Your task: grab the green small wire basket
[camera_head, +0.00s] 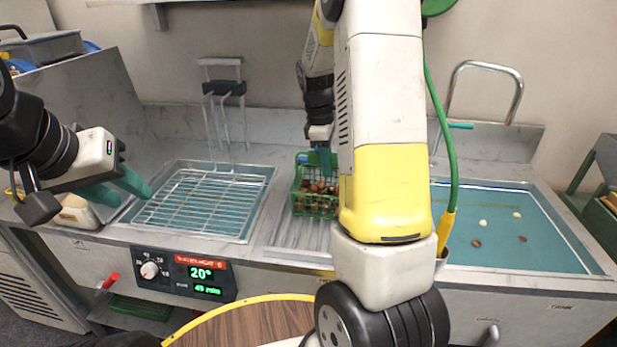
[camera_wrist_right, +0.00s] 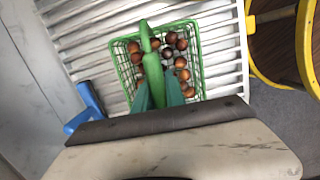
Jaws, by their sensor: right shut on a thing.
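The green small wire basket (camera_head: 297,203) holds several brown chestnuts and is over the ribbed metal drainboard in the middle of the counter. It also shows in the right wrist view (camera_wrist_right: 200,62). My right gripper (camera_head: 325,165) reaches down from above, and its teal fingers are shut on the basket's green handle (camera_wrist_right: 148,40). I cannot tell whether the basket touches the drainboard. My right arm covers part of the view to the right of the basket. My left gripper (camera_head: 134,195) is open and empty at the left, near the front-left corner of the wire rack.
A wire rack (camera_head: 205,205) lies over the left basin. The right basin (camera_head: 500,225) holds water and a few floating chestnuts. A metal hanger (camera_head: 222,88) stands behind the rack. A round wooden top with a yellow rim (camera_head: 250,322) stands in front of the counter.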

